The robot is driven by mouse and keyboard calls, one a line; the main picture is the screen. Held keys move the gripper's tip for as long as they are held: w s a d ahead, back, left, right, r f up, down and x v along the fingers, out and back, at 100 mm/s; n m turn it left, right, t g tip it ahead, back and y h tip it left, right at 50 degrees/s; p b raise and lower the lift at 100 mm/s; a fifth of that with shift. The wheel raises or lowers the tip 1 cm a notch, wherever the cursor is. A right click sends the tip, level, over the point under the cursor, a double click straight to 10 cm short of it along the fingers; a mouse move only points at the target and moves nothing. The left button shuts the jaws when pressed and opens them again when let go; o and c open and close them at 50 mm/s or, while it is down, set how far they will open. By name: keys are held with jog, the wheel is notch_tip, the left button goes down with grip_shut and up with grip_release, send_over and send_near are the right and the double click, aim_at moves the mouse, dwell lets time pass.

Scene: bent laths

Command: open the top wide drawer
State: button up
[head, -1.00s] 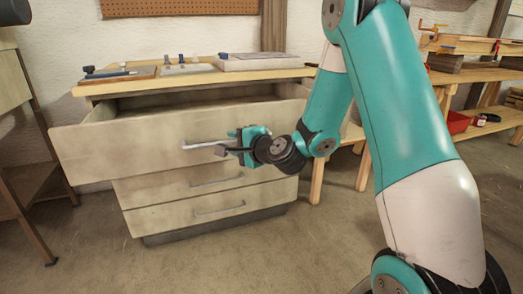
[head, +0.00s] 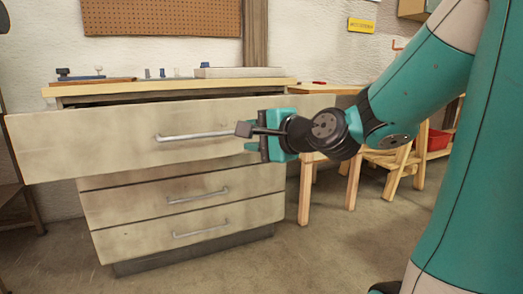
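The top wide drawer (head: 90,140) is a pale, worn wooden front that stands well out from the cabinet, so it is open. Its silver bar handle (head: 190,137) runs across the middle of the front. My gripper (head: 246,138), teal and dark, is at the right end of the handle, close to the drawer front. Its dark fingertip overlaps or touches the handle's end. I cannot tell whether the fingers are closed around the bar. The drawer's inside is hidden behind its front.
Two lower drawers (head: 150,205) are shut, with bar handles. The worktop (head: 180,85) above carries small tools and a pale block. A wooden bench (head: 305,190) and a red bin (head: 437,140) stand to the right. The floor in front is clear.

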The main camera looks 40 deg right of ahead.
jog(key=shift+b+v, duration=0.55)
jog(key=shift+v, duration=0.5)
jog(key=s+a+f+n+g+y+p, duration=0.2)
jog(key=a+n+g+p, duration=0.15)
jog(key=a+n, duration=0.3)
jog(key=s+a+f+n+g+y+p, duration=0.1)
jog(key=s+a+n+g+y+p, duration=0.2)
jog(key=a+n, duration=0.4)
jog(key=s+a+f+n+g+h+p, duration=0.25)
jog(key=s+a+n+g, duration=0.45)
jog(key=s+n+g, duration=0.45)
notch_tip(320, 180, up, 38)
jog(key=t+p, duration=0.2)
jog(key=p, duration=3.5)
jog(key=shift+s+p, duration=0.35)
jog(key=shift+p, duration=0.05)
